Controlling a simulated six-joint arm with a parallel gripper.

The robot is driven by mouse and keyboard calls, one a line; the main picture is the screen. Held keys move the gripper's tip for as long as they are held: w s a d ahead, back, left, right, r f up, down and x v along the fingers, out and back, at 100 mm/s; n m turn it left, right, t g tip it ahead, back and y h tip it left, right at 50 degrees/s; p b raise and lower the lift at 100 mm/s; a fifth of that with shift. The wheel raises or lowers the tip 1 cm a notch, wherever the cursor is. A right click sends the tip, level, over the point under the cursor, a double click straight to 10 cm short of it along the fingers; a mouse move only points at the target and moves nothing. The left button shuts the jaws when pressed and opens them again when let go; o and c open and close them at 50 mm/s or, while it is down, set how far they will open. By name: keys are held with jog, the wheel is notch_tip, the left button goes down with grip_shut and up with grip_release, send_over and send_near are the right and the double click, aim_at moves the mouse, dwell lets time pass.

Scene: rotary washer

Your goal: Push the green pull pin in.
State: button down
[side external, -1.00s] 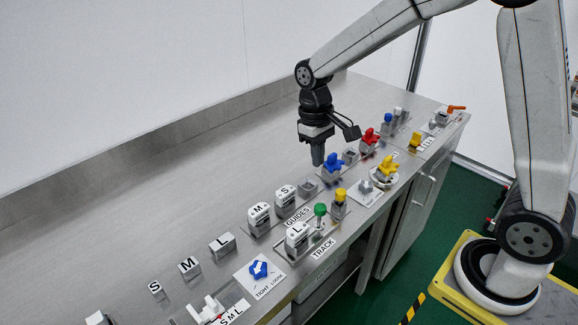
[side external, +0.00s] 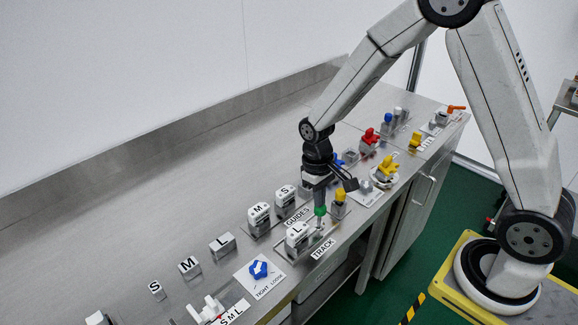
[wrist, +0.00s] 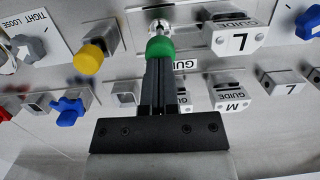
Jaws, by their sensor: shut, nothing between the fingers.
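The green pull pin (side external: 320,211) stands on the track fixture beside the white L guide block (side external: 297,235). In the wrist view its round green knob (wrist: 160,47) sits at the tips of my fingers, with a metal shaft and base beyond it. The fingertips appear to touch the top of the knob. In the wrist view my gripper (wrist: 158,60) hides part of the knob's near side. How far the pin sits in its base cannot be told.
A yellow knob (side external: 340,194) stands close to the right of the pin, also in the wrist view (wrist: 89,58). The M (side external: 259,216) and S (side external: 285,197) guide blocks stand behind. A blue star knob (side external: 258,269) is at the front left. The back of the bench is clear.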

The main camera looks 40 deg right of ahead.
dwell(0.3)
jog(key=shift+f, duration=1.25)
notch_tip(320, 180, up, 14)
jog(key=w, duration=0.2)
jog(key=shift+d, duration=0.15)
jog(key=shift+s, duration=0.15)
jog(key=s+f+t, duration=0.4)
jog(key=s, duration=0.6)
jog(key=shift+s+d+f, duration=0.15)
jog(key=shift+s+d, duration=0.15)
jog(key=shift+s, duration=0.05)
dwell(0.7)
